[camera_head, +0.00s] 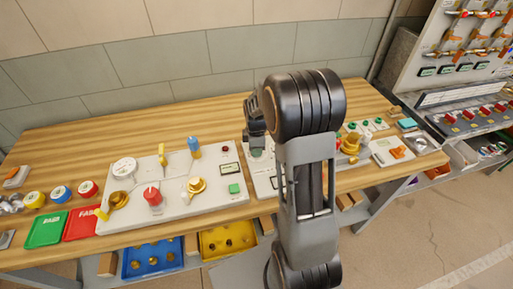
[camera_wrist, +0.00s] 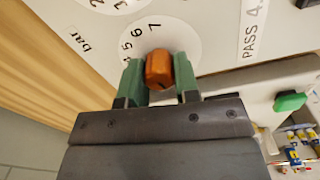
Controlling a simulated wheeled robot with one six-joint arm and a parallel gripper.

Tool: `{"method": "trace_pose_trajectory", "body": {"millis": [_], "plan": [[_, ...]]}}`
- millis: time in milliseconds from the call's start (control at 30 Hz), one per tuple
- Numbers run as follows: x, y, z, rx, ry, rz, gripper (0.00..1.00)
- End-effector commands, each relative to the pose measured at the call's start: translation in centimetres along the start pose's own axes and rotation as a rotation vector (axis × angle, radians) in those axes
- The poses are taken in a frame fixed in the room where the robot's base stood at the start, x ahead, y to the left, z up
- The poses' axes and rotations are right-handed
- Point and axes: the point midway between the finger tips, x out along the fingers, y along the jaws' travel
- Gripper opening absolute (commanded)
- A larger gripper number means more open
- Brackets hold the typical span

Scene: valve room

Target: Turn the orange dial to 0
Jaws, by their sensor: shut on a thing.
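In the wrist view the orange dial (camera_wrist: 158,68) sits on a round white scale (camera_wrist: 182,38) with printed numbers; 4, 5, 6 and 7 can be read. My gripper (camera_wrist: 159,80) has its two green fingers on either side of the dial and is shut on it. The 0 mark and the dial's pointer setting cannot be made out. In the head view my gripper (camera_head: 256,125) is over the middle of the bench, and my arm hides the dial there.
A panel with valves (camera_head: 222,204) stands left of my arm. Green (camera_head: 46,229) and red (camera_head: 82,222) trays lie at the far left. Blue (camera_head: 138,262) and yellow (camera_head: 214,247) bins sit below the bench edge. A "PASS 4." label (camera_wrist: 252,30) and green button (camera_wrist: 290,101) are near the dial.

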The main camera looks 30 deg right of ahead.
Motion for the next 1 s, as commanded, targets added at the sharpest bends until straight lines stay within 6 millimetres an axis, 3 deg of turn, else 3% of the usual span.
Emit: {"method": "trace_pose_trajectory", "body": {"millis": [100,133,400,733,1000], "plan": [[-0.1,0.1,0.0,-0.001,0.0,0.003,0.06],[-0.1,0.1,0.0,-0.001,0.0,0.003,0.3],[0.0,0.0,0.0,0.0,0.0,0.001,0.55],[-0.6,0.0,0.0,0.0,0.0,0.001,0.55],[-5.4,0.1,0.0,0.0,0.001,0.006,0.55]]}}
